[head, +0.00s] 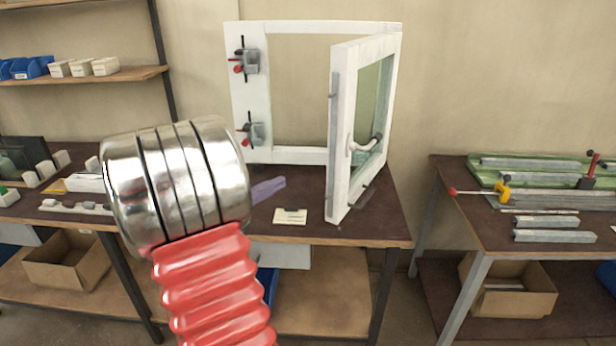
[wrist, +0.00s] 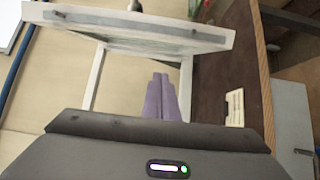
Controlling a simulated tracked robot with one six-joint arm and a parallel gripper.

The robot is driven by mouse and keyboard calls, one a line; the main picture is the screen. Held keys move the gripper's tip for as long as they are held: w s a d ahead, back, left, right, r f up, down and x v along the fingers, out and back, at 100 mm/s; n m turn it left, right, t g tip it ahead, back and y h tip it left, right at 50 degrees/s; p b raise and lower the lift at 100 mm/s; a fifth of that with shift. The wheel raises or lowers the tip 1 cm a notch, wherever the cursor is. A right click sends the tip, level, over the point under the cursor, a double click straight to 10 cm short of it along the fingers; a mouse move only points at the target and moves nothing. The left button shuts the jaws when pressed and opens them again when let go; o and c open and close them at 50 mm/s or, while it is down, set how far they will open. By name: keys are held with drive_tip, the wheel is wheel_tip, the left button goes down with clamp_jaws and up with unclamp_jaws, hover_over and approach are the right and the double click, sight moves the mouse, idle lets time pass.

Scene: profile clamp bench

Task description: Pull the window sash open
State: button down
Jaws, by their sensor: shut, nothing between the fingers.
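The white window frame (head: 300,156) stands on the brown bench against the wall. Its glazed sash (head: 341,120) is hinged at the right and stands swung well out from the frame, over the bench. The white sash handle (head: 362,146) is on its face. In the wrist view the sash (wrist: 150,28) crosses the top of the picture. My gripper (head: 270,189) shows as purple fingers left of the sash, apart from it, partly hidden behind my arm. In the wrist view the fingers (wrist: 162,98) are together with nothing between them.
Two clamps with red knobs (head: 246,62) (head: 252,131) sit on the frame's left post. A small card (head: 290,215) lies on the bench left of the sash. A second bench (head: 470,230) with metal profiles stands at the right, past a gap. Shelves with bins are at left.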

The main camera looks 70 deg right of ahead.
drive_tip(key=s+d, duration=0.7)
drive_tip(key=s, duration=0.1)
drive_tip(key=shift+s+d, duration=0.3)
drive_tip(key=shift+d, duration=0.1)
idle(0.6)
